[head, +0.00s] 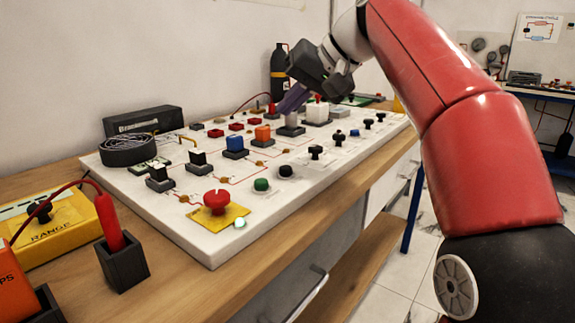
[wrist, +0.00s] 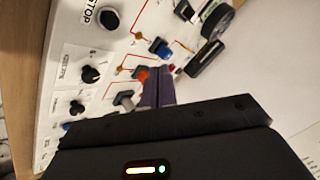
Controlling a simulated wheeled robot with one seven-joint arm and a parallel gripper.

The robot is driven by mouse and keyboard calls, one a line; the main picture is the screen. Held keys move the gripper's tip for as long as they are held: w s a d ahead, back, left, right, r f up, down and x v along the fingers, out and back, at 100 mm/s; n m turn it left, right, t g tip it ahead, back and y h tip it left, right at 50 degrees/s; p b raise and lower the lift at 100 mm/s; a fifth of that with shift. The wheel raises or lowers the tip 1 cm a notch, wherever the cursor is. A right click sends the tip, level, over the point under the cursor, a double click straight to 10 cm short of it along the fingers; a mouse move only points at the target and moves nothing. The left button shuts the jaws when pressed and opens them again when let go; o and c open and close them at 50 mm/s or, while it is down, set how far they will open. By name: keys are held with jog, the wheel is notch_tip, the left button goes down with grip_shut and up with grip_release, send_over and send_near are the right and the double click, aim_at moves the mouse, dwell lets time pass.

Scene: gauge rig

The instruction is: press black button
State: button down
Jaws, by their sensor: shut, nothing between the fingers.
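The black button (head: 286,171) is a low round cap on the white panel, just right of the green button (head: 261,184) in the head view. In the wrist view a round black cap (wrist: 109,18) beside a "STOP" label, at the top left, appears to be this button. My gripper (head: 290,100) has purple fingers, closed together and empty. It is over the back part of the panel, near a grey switch, well behind the black button. In the wrist view the closed fingertips (wrist: 158,88) are beside the orange switch (wrist: 140,73).
A red mushroom button (head: 217,201) on a yellow plate sits at the panel's front. Several black knobs (head: 315,152) line the right edge. Blue (head: 235,143) and orange (head: 263,132) switches rise from the middle. A black bottle (head: 279,72) stands behind.

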aim_at(290, 169)
jog(key=shift+f, duration=0.15)
notch_tip(290, 169, down, 8)
jog(key=b, duration=0.6)
jog(key=shift+f+b, duration=0.25)
jog(key=shift+b, duration=0.15)
jog(key=shift+f, duration=0.1)
dwell(1.5)
jog(key=shift+f, duration=0.3)
jog(key=shift+f+b, duration=0.55)
jog(key=shift+b, duration=0.1)
dwell(0.4)
dwell(0.4)
jog(key=shift+r+p, duration=0.95)
jog(key=shift+p, duration=0.1)
